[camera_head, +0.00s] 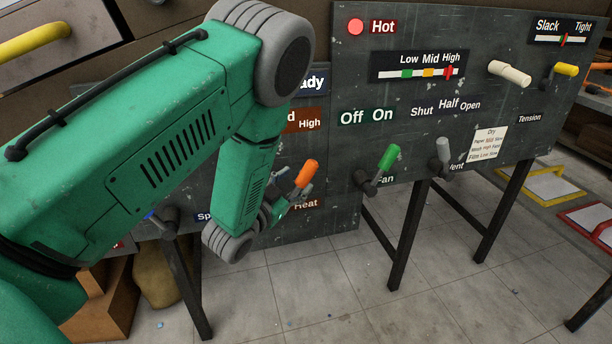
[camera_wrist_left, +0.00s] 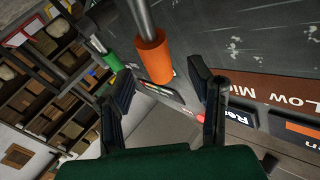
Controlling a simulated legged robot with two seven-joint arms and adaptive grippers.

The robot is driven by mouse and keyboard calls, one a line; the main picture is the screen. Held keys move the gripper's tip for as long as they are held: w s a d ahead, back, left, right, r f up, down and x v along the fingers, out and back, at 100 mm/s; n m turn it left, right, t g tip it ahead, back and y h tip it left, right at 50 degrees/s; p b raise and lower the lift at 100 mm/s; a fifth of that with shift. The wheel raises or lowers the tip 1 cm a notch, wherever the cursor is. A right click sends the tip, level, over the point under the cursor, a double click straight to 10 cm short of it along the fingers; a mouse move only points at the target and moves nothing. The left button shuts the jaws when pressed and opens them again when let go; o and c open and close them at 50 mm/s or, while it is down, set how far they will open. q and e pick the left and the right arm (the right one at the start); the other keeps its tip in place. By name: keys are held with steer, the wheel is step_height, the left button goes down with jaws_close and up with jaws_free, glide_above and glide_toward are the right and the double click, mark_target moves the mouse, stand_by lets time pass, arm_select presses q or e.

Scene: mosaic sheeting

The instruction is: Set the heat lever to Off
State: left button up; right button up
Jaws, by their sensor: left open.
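The heat lever (camera_head: 306,174) has an orange handle and stands on the dark panel above the "Heat" label. It leans up and to the right, below the word "High" on an orange-brown scale plate (camera_head: 305,120) partly hidden by my arm. In the left wrist view its orange handle (camera_wrist_left: 154,58) shows at the gap between my fingertips. My left gripper (camera_head: 285,208) is beside the lever, partly hidden by my own wrist. It also shows in the left wrist view (camera_wrist_left: 163,82), with its fingers apart. I cannot tell whether they touch the handle. My right gripper is not in view.
A green fan lever (camera_head: 389,157) and a grey vent lever (camera_head: 443,148) stand to the right. A red lamp (camera_head: 355,27) is lit beside "Hot". A cream knob (camera_head: 510,73) and a yellow-handled lever (camera_head: 565,70) stick out farther right.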

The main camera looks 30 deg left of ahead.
mark_target(303, 176)
arm_select(q)
steer(key=w, duration=0.5)
steer(key=shift+d+r, duration=0.1)
steer(key=shift+d, duration=0.25)
steer(key=shift+a, duration=0.1)
steer(key=shift+a, duration=0.1)
